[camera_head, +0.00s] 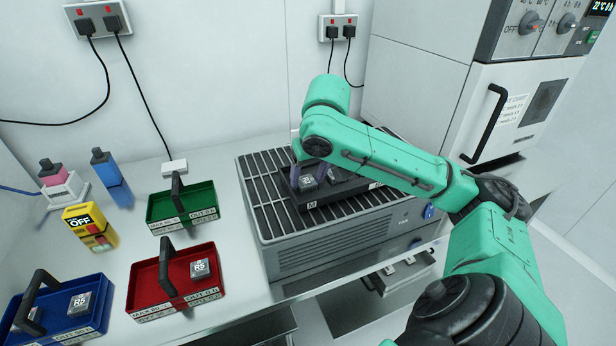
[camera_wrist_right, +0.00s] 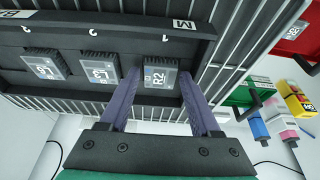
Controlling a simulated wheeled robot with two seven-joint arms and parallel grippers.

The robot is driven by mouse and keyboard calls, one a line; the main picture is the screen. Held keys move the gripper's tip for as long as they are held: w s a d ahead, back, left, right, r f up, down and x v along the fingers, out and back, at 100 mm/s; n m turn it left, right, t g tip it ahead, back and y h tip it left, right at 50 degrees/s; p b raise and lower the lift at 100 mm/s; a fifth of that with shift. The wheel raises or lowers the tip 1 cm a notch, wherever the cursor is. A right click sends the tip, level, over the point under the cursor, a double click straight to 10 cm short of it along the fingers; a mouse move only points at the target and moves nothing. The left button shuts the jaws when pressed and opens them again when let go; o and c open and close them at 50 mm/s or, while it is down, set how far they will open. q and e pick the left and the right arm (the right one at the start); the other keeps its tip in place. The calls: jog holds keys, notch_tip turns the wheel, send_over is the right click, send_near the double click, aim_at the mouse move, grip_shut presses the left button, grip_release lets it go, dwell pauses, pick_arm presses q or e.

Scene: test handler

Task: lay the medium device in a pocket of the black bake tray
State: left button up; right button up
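The black bake tray (camera_head: 345,188), marked M, lies on the slatted top of a grey unit; the wrist view shows its rim (camera_wrist_right: 120,27). A dark device with a white R2 label (camera_wrist_right: 160,76) is at the tray's end pocket, also visible in the head view (camera_head: 308,181). My right gripper (camera_wrist_right: 160,74) has one finger on each side of this device, close to its edges; I cannot tell whether they press on it. Two other devices, one at the left (camera_wrist_right: 44,66) and one in the middle (camera_wrist_right: 100,70), sit in the same row. My left gripper is out of view.
A green tray (camera_head: 205,213) stands left of the grey unit (camera_head: 330,240). A red tray (camera_head: 140,290) and a blue tray (camera_head: 95,320) hold R5 devices. A yellow box (camera_head: 82,218) and bottles stand behind. My right arm covers part of the black tray.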

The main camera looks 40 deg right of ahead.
jog(key=p+v, duration=0.3)
jog(key=v, duration=0.9)
dwell(0.3)
